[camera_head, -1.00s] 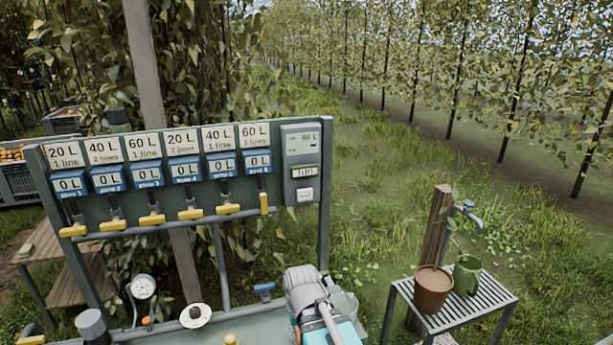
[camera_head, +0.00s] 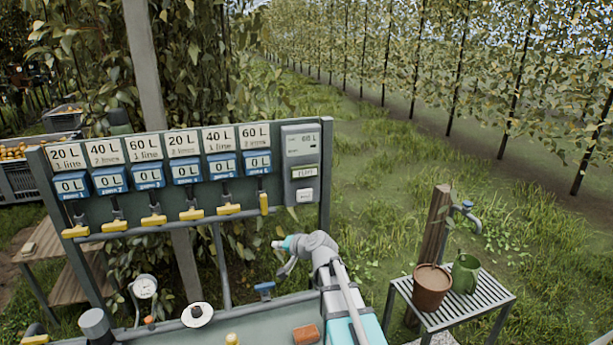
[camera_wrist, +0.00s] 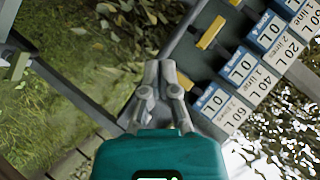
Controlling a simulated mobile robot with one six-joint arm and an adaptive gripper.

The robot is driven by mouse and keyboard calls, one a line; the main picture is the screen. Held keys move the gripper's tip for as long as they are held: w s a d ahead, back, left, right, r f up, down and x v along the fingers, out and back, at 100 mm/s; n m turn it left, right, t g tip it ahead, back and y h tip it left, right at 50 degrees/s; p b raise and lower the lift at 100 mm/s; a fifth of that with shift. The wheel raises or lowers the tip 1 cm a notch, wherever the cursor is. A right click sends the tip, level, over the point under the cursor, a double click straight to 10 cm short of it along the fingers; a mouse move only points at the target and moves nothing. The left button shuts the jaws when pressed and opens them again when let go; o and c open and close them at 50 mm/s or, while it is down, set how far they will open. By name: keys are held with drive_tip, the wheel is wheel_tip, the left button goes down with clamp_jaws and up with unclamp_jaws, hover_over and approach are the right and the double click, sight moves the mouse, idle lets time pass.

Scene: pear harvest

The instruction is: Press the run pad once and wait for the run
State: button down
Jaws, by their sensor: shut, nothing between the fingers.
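Below are a small label or display (camera_head: 304,172), whose text I cannot read surely, and a pale pad (camera_head: 305,195), which looks like the run pad. My gripper (camera_head: 283,246) is in front of the panel, below and left of the pad, and apart from it. In the wrist view my gripper's fingers (camera_wrist: 159,72) are together and empty. The control box is not clearly visible there.
The panel holds several blue counters (camera_head: 187,169) reading 0 L. Most yellow valve handles (camera_head: 154,220) lie crosswise; the rightmost (camera_head: 264,203) stands upright. The bench below carries a gauge (camera_head: 145,287), a white disc (camera_head: 197,314) and a brown block (camera_head: 306,334).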

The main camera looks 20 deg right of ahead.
sight(305, 173)
drive_tip(key=w+d+r+m+t+h, duration=0.2)
drive_tip(key=w+d+r+m, duration=0.1)
drive_tip(key=d+m, duration=0.1)
drive_tip(key=w+d+r+m+t+h+p, duration=0.1)
drive_tip(key=w+d+r+m+t+h, duration=0.1)
drive_tip(key=d, duration=0.5)
drive_tip(key=w+d+r+m+t+h, duration=0.2)
drive_tip(key=w+d+r+m+t, duration=0.1)
drive_tip(key=w+d+r+m, duration=0.2)
drive_tip(key=shift+d+m, duration=0.3)
drive_tip(key=shift+m, duration=0.2)
drive_tip(key=shift+w, duration=0.15)
drive_tip(key=w, duration=1.3)
drive_tip(key=shift+w, duration=0.3)
